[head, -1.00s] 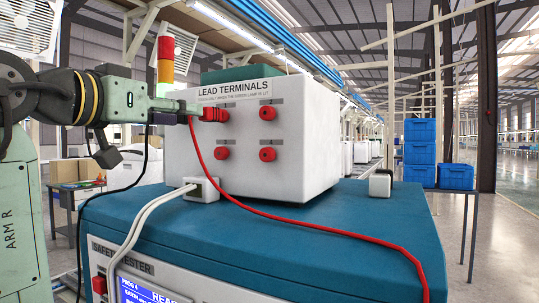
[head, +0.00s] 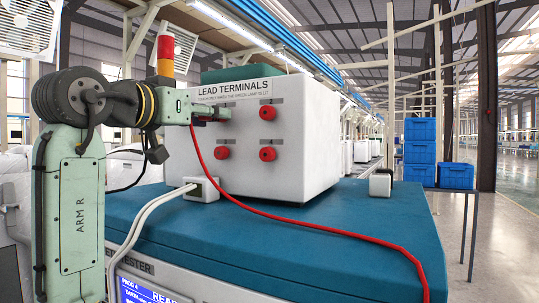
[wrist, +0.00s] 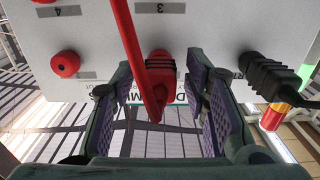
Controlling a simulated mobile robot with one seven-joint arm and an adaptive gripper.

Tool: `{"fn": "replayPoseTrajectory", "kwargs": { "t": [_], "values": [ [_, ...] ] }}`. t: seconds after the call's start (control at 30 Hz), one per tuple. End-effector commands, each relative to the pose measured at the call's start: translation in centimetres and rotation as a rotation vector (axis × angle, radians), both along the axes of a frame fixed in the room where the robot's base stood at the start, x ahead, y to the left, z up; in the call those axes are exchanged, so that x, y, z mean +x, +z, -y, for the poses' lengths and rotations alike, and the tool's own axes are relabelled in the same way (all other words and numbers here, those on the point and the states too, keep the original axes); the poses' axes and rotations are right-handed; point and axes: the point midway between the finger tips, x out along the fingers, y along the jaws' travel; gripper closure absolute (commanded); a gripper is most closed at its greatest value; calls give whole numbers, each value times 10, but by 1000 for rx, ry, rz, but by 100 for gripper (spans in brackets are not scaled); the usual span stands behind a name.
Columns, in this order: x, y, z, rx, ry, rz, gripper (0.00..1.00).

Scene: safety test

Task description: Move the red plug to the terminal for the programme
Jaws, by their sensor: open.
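The red plug (wrist: 160,70), with its red lead, sits at the top left terminal of the white LEAD TERMINALS box (head: 315,155). My gripper (head: 212,112) is open around the plug. In the wrist view, upside down, the fingers of my gripper (wrist: 163,95) stand on either side, with gaps. The top right terminal (head: 267,112), bottom left terminal (head: 221,153) and bottom right terminal (head: 267,153) are red and show no lead. Labels 3 and 4 show in the wrist view. The tester screen (head: 150,293) shows "PROG 4" and part of "READ".
The red lead (head: 330,232) runs across the blue tester top (head: 390,225). A black plug (wrist: 268,75) is beside the fingers in the wrist view. A signal tower (head: 165,58) stands behind; its green section (wrist: 305,76) looks bright. White leads (head: 150,210) hang in front.

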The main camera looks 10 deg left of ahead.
Motion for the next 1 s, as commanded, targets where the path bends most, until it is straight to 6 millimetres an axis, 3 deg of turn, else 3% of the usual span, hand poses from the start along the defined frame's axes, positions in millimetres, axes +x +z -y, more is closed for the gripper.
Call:
{"fn": "replayPoseTrajectory", "kwargs": {
  "t": [0.87,1.0],
  "values": [
    [0,0,0,0,0,0,58],
    [0,0,0,0,0,0,66]
  ]
}}
